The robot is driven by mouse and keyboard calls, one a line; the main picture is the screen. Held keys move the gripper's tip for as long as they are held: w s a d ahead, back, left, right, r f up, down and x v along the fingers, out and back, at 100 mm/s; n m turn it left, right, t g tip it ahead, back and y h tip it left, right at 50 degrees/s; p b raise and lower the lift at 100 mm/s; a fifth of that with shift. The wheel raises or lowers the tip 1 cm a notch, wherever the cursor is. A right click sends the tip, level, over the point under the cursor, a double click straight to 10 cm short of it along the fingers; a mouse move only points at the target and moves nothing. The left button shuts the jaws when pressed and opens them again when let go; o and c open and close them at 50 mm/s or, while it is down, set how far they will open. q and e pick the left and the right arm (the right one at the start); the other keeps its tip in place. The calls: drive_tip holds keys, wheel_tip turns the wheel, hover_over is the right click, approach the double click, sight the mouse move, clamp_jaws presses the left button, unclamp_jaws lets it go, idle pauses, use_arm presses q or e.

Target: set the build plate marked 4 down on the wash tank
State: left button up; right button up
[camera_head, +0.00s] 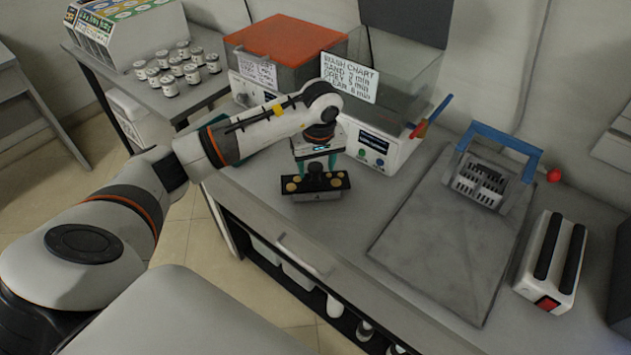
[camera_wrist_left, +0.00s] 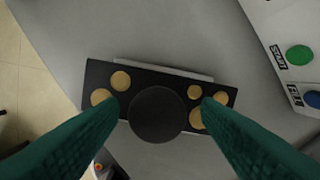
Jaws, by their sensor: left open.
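A black build plate (camera_head: 316,192) with several gold discs and a round dark knob sits on the grey bench in the head view. It also shows in the left wrist view (camera_wrist_left: 150,80), below the gripper. Its mark is too small to read. My left gripper (camera_head: 316,166) is directly over the plate, with its green fingers apart on either side of the knob; I cannot tell whether they touch it. A machine with an open clear tank (camera_head: 405,85) stands behind to the right, and an orange-covered machine (camera_head: 285,42) stands behind. I cannot tell which is the wash tank.
A wash chart sign (camera_head: 349,77) stands between the machines. A coloured handle tool (camera_head: 430,117) leans by the clear tank. A blue-handled basket (camera_head: 482,183) stands on a grey mat (camera_head: 440,245) at right, beside a white box with black strips (camera_head: 552,262). Jars (camera_head: 178,68) stand back left.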

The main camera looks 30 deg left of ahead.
sight(315, 178)
use_arm(q)
drive_tip(key=shift+a+f, duration=0.2)
drive_tip(key=shift+f, duration=1.25)
clamp_jaws()
